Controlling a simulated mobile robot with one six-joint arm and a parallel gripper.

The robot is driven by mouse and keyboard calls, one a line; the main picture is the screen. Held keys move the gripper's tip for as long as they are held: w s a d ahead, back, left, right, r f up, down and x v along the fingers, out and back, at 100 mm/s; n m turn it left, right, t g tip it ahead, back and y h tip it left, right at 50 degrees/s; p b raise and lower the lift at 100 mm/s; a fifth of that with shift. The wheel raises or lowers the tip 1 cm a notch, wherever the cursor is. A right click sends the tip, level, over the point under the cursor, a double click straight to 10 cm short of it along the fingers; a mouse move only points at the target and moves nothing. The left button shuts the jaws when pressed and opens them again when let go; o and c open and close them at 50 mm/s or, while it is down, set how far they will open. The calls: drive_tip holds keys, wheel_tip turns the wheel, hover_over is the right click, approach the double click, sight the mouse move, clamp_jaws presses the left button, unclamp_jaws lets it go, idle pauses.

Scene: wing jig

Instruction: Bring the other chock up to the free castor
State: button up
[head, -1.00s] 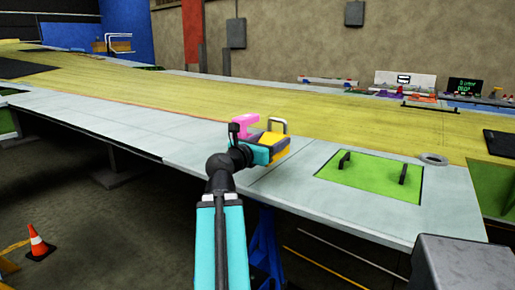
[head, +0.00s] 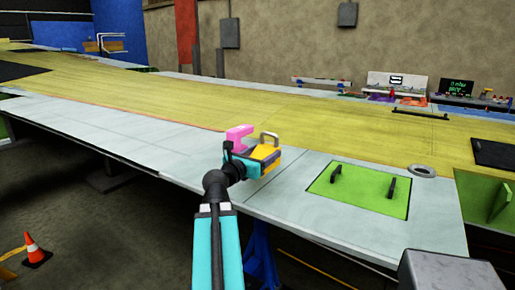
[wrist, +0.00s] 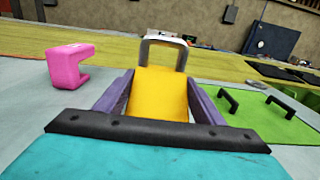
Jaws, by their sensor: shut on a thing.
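My gripper (head: 262,156) is shut on a yellow wedge-shaped chock (head: 266,153) with a grey loop handle on top. In the wrist view the chock (wrist: 160,94) sits between the two purple fingers (wrist: 160,105), with the handle (wrist: 165,48) at its far end. The gripper is over the grey near edge of the big wing surface; any gap below it cannot be told. The free castor and the other chock are not visible in these frames.
A pink block (head: 239,138) stands on the grey skin left of the chock. A green panel (head: 362,190) with two black handles lies to the right, with a grey ring (head: 422,171) behind it. A traffic cone (head: 35,250) stands on the floor at left.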

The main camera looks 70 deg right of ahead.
sight(261, 149)
drive_tip(key=shift+w+d+r+p, duration=0.1)
drive_tip(key=shift+w+d+p, duration=0.25)
drive_tip(key=shift+p, duration=1.7)
drive_tip(key=shift+w+d+r+p, duration=0.1)
drive_tip(key=shift+d+p, duration=0.3)
drive_tip(key=shift+p, duration=1.6)
drive_tip(key=shift+w+d+f, duration=0.2)
drive_tip(key=shift+w+d, duration=0.1)
drive_tip(key=shift+d, duration=0.3)
drive_tip(key=shift+w+d+f, duration=0.15)
drive_tip(key=shift+w+d, duration=0.15)
drive_tip(key=shift+d, duration=0.25)
drive_tip(key=shift+w+d+f+p, duration=0.25)
drive_tip(key=shift+w+d, duration=0.35)
drive_tip(key=shift+d, duration=0.6)
drive_tip(key=shift+w+d+p, duration=0.4)
drive_tip(key=shift+w+d, duration=0.2)
drive_tip(key=shift+d, duration=0.65)
drive_tip(key=shift+w+d+f+p, duration=0.25)
drive_tip(key=shift+w+d, duration=0.35)
drive_tip(key=shift+d, duration=0.6)
drive_tip(key=shift+r, duration=0.1)
drive_tip(key=shift+f+p, duration=0.55)
drive_tip(key=shift+f, duration=1.2)
drive_tip(key=shift+f, duration=0.1)
drive_tip(key=o, duration=1.7)
drive_tip(key=shift+o, duration=0.2)
drive_tip(key=shift+f, duration=0.1)
